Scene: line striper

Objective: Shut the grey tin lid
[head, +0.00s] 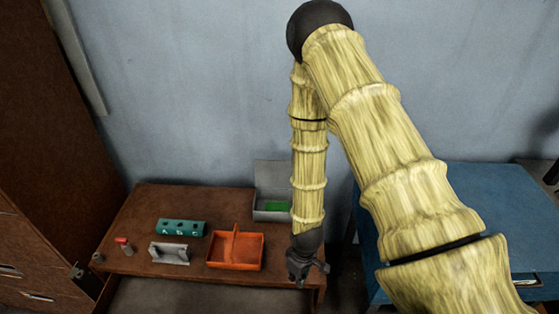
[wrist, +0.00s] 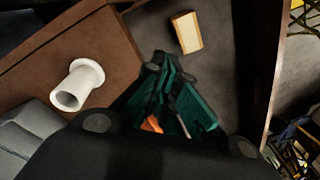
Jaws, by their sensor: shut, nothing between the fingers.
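The grey tin (head: 270,213) stands at the back right of the brown table in the head view. Its lid (head: 271,173) is raised, standing upright at the tin's back edge. Something green lies inside the tin. My gripper (head: 303,272) is shut and empty. It hangs down by the table's right edge, in front of and to the right of the tin in the picture, apart from it. My forearm passes close to the tin's right side in the picture. A grey shape shows at the wrist view's left edge; I cannot tell whether it is the tin.
An orange divided tray (head: 222,262), a teal holed block (head: 181,227), a pale holder (head: 169,254) and a red-topped item (head: 124,246) are on the table. A blue surface (head: 490,185) is at right. The wrist view shows a white hollow cylinder (wrist: 78,84) and a pale block (wrist: 187,32).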

